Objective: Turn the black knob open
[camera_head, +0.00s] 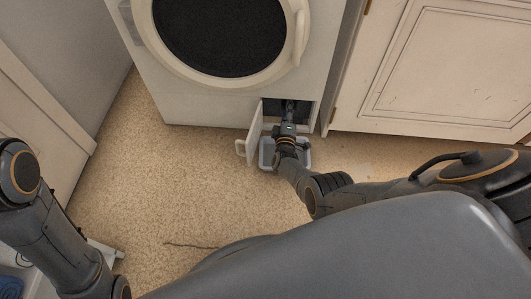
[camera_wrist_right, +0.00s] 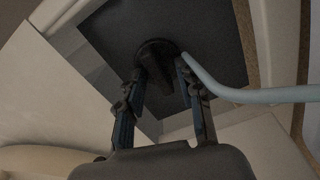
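The black knob (camera_wrist_right: 156,57) shows in the right wrist view, on the dark back of a small compartment. My right gripper (camera_wrist_right: 162,78) reaches into this compartment, one finger on each side of the knob. The fingers stand apart, with a narrow gap visible beside the knob. Firm contact cannot be made out. In the head view my right gripper (camera_head: 290,108) enters the open hatch at the washing machine's lower right, where the knob is hidden. My left arm shows at the left, but its gripper is out of view.
The washing machine (camera_head: 200,105) has its small hatch door (camera_head: 254,134) swung open to the left. A grey tray (camera_head: 267,157) lies on the floor under my right wrist. A light blue hose (camera_wrist_right: 245,95) runs beside the right finger. A cabinet (camera_head: 430,60) stands at the right.

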